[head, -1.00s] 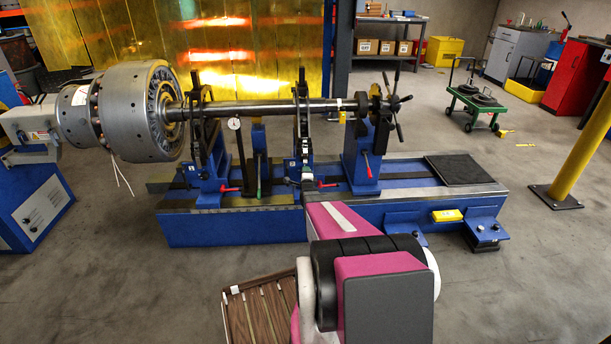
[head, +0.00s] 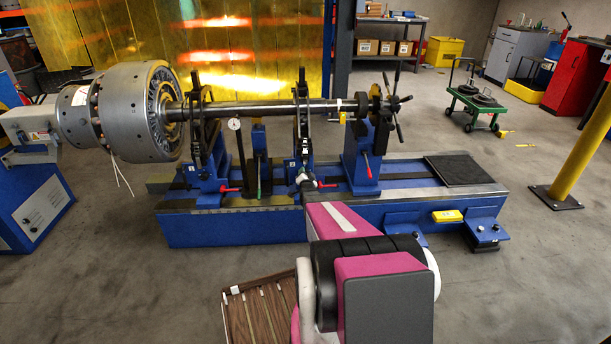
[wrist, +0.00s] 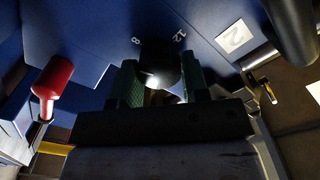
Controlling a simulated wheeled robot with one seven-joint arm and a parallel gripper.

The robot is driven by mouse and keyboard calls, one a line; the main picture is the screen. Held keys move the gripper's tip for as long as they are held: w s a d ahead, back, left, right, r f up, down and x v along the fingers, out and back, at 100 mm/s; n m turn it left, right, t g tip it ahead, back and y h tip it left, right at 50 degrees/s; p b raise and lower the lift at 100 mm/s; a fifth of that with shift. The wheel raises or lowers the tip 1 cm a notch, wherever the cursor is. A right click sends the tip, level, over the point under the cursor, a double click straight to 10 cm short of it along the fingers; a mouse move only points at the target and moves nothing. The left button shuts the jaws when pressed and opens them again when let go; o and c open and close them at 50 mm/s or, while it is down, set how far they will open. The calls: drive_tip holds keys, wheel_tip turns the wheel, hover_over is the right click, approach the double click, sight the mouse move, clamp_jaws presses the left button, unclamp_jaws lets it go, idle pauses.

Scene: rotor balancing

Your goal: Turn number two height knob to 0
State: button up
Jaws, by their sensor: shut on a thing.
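The number two stand is the blue support (head: 301,170) in the middle of the machine bed, under the long shaft. In the wrist view its blue face (wrist: 90,25) carries a white label "2" (wrist: 235,37). A dark round height knob (wrist: 158,62) sits on this face, with white scale marks "8" and "12" showing beside it. The rest of the scale and any pointer are hidden. My gripper (wrist: 161,82) has its green-padded fingers on either side of the knob and is shut on it. In the head view my gripper (head: 305,186) is at the stand's front, partly hidden by my arm.
A red-handled lever (wrist: 52,78) stands left of the knob in the wrist view. In the head view the shaft (head: 260,107) runs above, with a dial gauge (head: 235,124) to the left.

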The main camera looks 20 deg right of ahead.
drive_tip(key=shift+a+f+n, duration=0.1)
drive_tip(key=shift+f+n, duration=0.05)
drive_tip(key=shift+n, duration=8.05)
drive_tip(key=shift+a+f+n, duration=0.1)
drive_tip(key=shift+n, duration=8.1)
drive_tip(key=o, duration=0.9)
drive_tip(key=shift+d, duration=0.1)
